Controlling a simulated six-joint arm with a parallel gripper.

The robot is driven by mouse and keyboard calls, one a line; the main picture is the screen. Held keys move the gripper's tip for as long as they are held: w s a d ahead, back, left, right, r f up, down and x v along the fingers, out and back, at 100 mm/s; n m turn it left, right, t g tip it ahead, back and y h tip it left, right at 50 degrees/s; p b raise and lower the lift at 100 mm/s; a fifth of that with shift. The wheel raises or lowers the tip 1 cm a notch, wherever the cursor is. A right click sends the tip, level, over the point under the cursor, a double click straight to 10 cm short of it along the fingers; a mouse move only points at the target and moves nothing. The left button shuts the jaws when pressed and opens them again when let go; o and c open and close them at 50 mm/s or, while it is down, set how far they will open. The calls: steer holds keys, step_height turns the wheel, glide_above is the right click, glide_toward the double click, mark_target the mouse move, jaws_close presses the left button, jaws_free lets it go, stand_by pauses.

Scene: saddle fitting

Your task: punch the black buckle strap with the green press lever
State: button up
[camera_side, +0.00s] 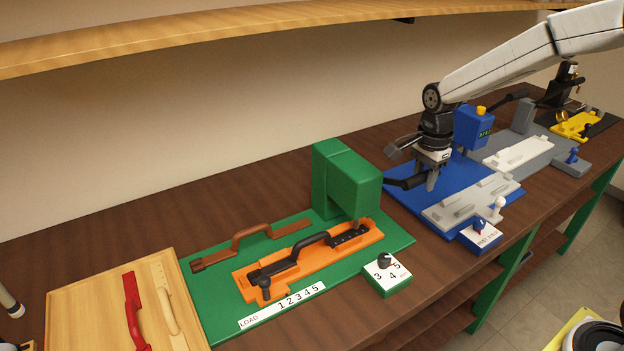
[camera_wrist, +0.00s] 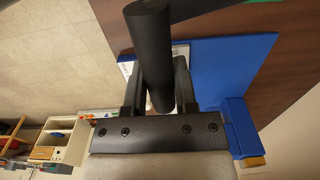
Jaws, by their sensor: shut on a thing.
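The black buckle strap (camera_side: 300,257) lies in an orange holder (camera_side: 245,292) on the green base. Its arched middle stands up, and its right end reaches under the head of the green press (camera_side: 345,178). The press's black lever (camera_side: 403,184) sticks out from its right side. My gripper (camera_side: 432,180) is at the lever's outer end, above the blue base. In the wrist view, my gripper (camera_wrist: 160,92) is shut on the thick black lever handle (camera_wrist: 150,30), which runs between the two fingers. The contact is partly hidden in the side view.
A brown strap (camera_side: 250,244) lies behind the orange holder. A numbered dial box (camera_side: 388,277) stands at the green base's front right. The blue press (camera_side: 473,127) and its grey fixture (camera_side: 465,207) are close to my gripper. A wooden board (camera_side: 85,310) holds red and cream straps.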

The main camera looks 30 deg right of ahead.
steer(key=shift+s+f, duration=0.2)
steer(key=shift+f, duration=0.1)
steer(key=shift+s+f, duration=0.2)
steer(key=shift+f, duration=0.3)
steer(key=shift+s+f, duration=0.2)
steer(key=shift+f, duration=0.45)
steer(key=shift+s+f, duration=0.2)
steer(key=shift+f, duration=0.3)
steer(key=shift+s+f, duration=0.15)
steer(key=shift+f, duration=0.35)
